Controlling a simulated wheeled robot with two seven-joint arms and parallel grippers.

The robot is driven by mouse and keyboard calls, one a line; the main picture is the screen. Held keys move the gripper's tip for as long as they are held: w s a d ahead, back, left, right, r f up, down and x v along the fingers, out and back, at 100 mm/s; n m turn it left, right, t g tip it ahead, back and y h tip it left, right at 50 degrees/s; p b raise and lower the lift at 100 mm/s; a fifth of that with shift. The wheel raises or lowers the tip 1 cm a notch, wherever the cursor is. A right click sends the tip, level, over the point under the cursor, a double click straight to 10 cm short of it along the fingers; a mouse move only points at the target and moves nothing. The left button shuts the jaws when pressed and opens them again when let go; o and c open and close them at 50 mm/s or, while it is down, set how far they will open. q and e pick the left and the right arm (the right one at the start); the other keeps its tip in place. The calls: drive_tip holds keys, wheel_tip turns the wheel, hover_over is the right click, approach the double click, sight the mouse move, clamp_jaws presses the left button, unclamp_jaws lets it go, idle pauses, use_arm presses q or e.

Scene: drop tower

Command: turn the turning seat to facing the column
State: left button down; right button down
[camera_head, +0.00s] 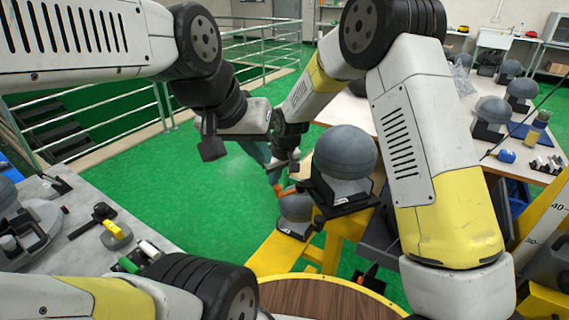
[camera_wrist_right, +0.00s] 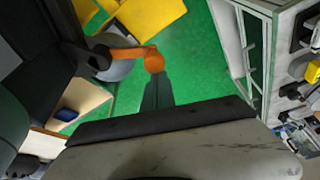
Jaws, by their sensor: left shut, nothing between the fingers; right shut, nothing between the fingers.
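I take this to be the turning seat. In the right wrist view the orange lever (camera_wrist_right: 127,50) ends in a round knob, beside a grey rounded part (camera_wrist_right: 118,68). My right gripper (camera_head: 274,172) points down with its shut fingers at the knob; whether they touch cannot be told. My left gripper (camera_head: 212,148) is shut and empty, higher and to the left. A yellow column with scale marks (camera_head: 545,215) stands at the right.
A larger grey dome (camera_head: 345,152) on a black base stands just right of the seat. Yellow beams (camera_head: 277,252) and a round wooden top (camera_head: 325,300) lie nearer me. A bench with tools (camera_head: 150,235) is at left, a domed-objects table (camera_head: 450,125) at right. Green floor lies between.

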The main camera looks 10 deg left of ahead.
drive_tip(key=s+d+n+g+y, duration=0.1)
drive_tip(key=s+d+n+g, duration=0.1)
drive_tip(key=s+d+n, duration=0.5)
drive_tip(key=shift+s+d+n+g, duration=0.3)
drive_tip(key=shift+s+d, duration=0.2)
drive_tip(key=shift+s, duration=1.85)
drive_tip(key=shift+d, duration=0.1)
